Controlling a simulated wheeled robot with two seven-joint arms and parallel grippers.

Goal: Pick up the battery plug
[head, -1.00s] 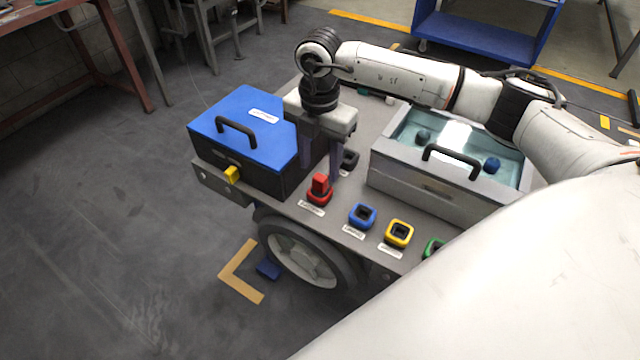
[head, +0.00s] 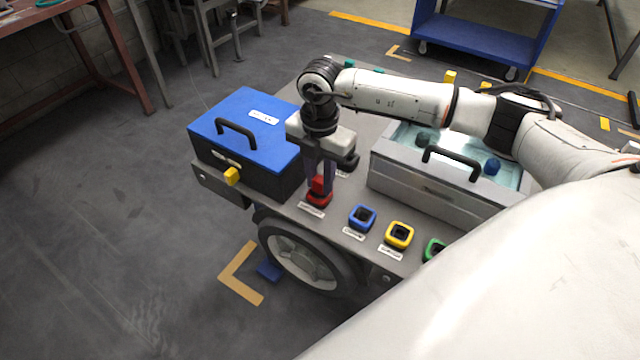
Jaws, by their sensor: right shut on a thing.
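A red plug (head: 317,183) stands upright in a red socket (head: 318,200) at the front edge of the grey chassis deck (head: 290,208). My right gripper (head: 320,181) points straight down over it, with its dark fingers shut on the red plug. The fingers partly hide the plug, which still sits at the socket. A small label lies in front of the socket, too small to read surely. My left gripper is not in view.
Blue (head: 362,217), yellow (head: 399,235) and green (head: 433,249) sockets line the front edge to the right. A clear-topped grey box (head: 440,195) stands behind them.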

